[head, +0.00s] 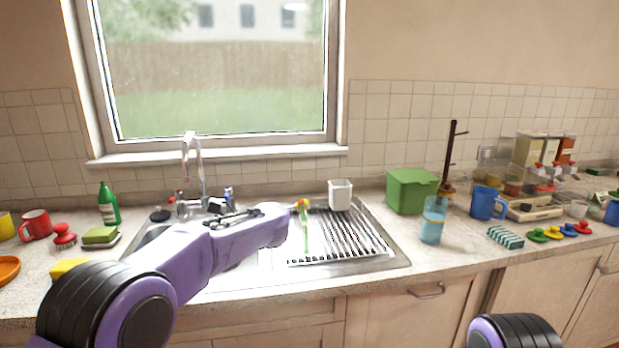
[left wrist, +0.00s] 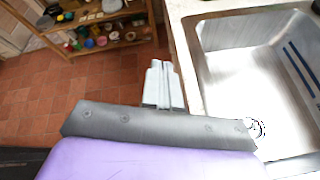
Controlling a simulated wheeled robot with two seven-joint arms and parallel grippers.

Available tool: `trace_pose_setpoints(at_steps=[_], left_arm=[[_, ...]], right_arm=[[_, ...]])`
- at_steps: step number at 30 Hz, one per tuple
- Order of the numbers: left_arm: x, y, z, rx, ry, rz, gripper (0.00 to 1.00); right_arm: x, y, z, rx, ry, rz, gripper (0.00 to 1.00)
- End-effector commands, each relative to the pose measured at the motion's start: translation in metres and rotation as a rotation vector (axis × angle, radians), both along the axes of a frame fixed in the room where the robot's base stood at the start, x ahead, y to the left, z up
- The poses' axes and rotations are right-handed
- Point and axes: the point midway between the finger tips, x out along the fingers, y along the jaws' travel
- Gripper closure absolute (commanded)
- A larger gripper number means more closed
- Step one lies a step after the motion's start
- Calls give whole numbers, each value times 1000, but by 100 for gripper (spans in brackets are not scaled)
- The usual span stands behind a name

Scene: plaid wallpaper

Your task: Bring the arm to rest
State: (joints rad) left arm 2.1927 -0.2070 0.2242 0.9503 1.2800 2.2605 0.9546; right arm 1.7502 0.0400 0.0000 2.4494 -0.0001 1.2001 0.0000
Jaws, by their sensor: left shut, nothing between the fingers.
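My left arm (head: 205,250) comes in from the lower left of the head view and reaches over the front of the sink (head: 402,262). Its gripper is not discernible in the head view. In the left wrist view the left gripper (left wrist: 160,68) has its two grey fingers together with nothing between them. They appear above the tiled floor (left wrist: 90,95), beside the counter edge, with the sink basin to their right. Of my right arm only a purple and black part (head: 515,332) shows at the bottom right. The right gripper is not in view.
A steel tap (head: 195,165) stands behind the sink. A drying rack (head: 335,240) lies at its right, with a white cup (head: 340,195). A green box (head: 411,190), blue tumbler (head: 432,222) and blue mug (head: 487,203) stand right. A red mug (head: 36,225) and green bottle (head: 108,205) stand left.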

Motion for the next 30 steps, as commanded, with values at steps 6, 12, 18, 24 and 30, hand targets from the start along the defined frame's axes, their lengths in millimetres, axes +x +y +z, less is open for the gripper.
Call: trace_pose_setpoints(at_steps=[6,12,18,24,30], left_arm=[[-2,51,-61,245,420,-262,100],[-23,92,-166,507,1126,-707,100],[-103,97,-293,667,1861,-1278,100],[-231,81,-375,722,2335,-1866,100],[-347,60,-400,-568,-1935,1842,100]], right_arm=[[0,0,0,1,1,0,57],[0,0,0,1,1,0,57],[0,0,0,1,1,0,57],[0,0,0,1,1,0,57],[0,0,0,1,1,0,57]])
